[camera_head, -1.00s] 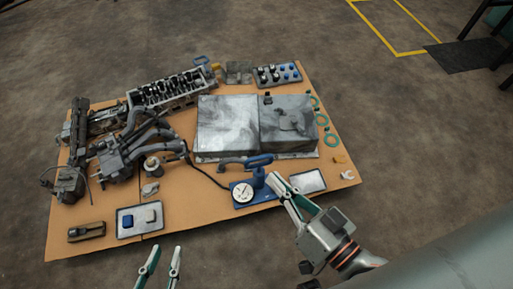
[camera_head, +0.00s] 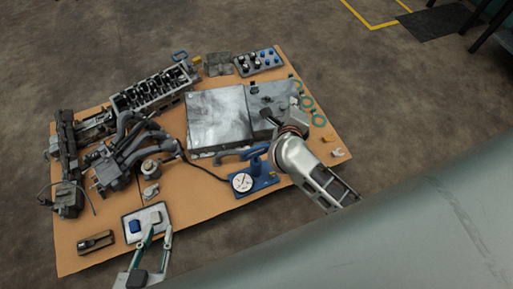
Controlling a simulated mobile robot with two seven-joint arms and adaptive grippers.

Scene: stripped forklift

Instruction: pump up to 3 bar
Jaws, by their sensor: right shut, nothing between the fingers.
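The blue hand pump (camera_head: 264,182) stands near the front edge of the cardboard-covered work surface. Its round white gauge (camera_head: 242,182) faces up; the needle reading is too small to tell. The pump's blue handle (camera_head: 257,153) is above the base, and a dark hose runs left from the pump. My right gripper (camera_head: 277,122) is shut and empty, over the right metal box behind the pump; its fingers are hard to make out. My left gripper (camera_head: 158,233) is open and empty at the front, over the edge of a small tray (camera_head: 128,238).
The tray holds a blue block (camera_head: 135,226) and a pale one. A brown block (camera_head: 95,242) lies left of it. Engine parts (camera_head: 115,155) fill the left side. Metal boxes (camera_head: 217,118) stand in the middle, green rings (camera_head: 318,121) at the right. Bare cardboard (camera_head: 200,197) lies left of the pump.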

